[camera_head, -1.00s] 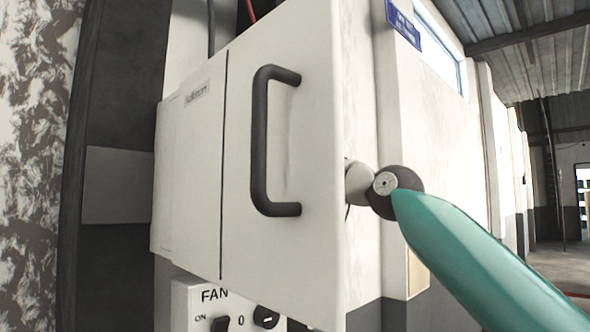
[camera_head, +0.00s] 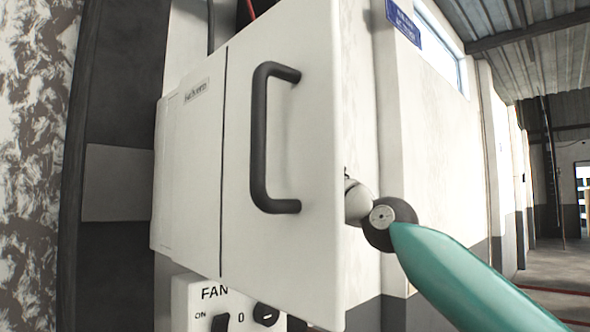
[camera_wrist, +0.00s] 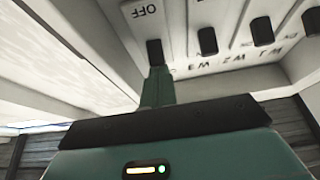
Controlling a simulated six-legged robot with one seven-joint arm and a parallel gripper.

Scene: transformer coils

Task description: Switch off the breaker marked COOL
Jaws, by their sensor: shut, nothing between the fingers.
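In the wrist view, a row of breakers with black toggles shows upside down inside a white box. The leftmost toggle (camera_wrist: 155,51) has the word OFF above it in the picture. Small labels under the others seem to read M3, M2 and M1; the leftmost one's label is hidden, so I cannot read COOL. My gripper (camera_wrist: 157,75) is shut and empty, its tips just below the leftmost toggle; I cannot tell if they touch it. In the head view, the cabinet door (camera_head: 310,130) hides my gripper and the breakers.
The door has a black handle (camera_head: 262,140). A FAN panel (camera_head: 205,305) with a switch and a knob sits below the cabinet. My arm reaches in behind the door's right edge, close to it. Open floor (camera_head: 550,275) lies at the far right.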

